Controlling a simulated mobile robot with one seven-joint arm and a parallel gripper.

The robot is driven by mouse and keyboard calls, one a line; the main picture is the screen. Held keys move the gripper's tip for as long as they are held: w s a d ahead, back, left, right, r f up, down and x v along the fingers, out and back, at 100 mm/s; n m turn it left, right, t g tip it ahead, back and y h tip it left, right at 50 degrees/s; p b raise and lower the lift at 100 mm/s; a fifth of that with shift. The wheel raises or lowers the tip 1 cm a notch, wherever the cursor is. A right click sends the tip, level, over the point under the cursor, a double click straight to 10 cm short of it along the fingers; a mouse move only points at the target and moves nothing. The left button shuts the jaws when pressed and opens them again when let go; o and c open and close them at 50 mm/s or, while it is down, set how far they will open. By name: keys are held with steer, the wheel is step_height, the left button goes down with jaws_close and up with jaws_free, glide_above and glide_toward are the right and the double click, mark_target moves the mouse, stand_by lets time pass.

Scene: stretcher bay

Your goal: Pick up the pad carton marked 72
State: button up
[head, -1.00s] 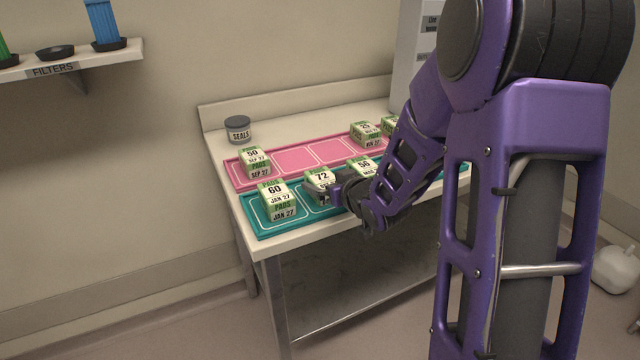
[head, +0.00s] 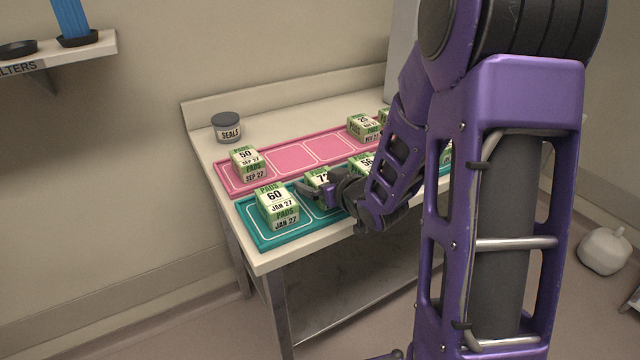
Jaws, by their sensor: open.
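The pad carton marked 72 (head: 318,176) is a green and white box on the teal mat (head: 262,237) at the front of the table. My gripper (head: 318,190) is open at the carton's front side, partly covering it. I cannot tell whether both fingers are around the carton or touching it. The carton marked 60 (head: 277,207) stands to its left on the same mat. A carton marked 56 (head: 363,161) stands to its right, partly hidden by my arm.
The pink mat (head: 297,155) behind holds a carton marked 50 (head: 248,163) and a carton marked 25 (head: 363,127). A grey SEALS jar (head: 227,127) stands at the back left. A shelf (head: 75,55) is on the wall at upper left.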

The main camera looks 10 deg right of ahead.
steer(key=shift+s, duration=0.1)
steer(key=shift+c, duration=0.2)
steer(key=c, duration=1.4)
steer(key=shift+c, duration=0.2)
steer(key=shift+r, duration=0.15)
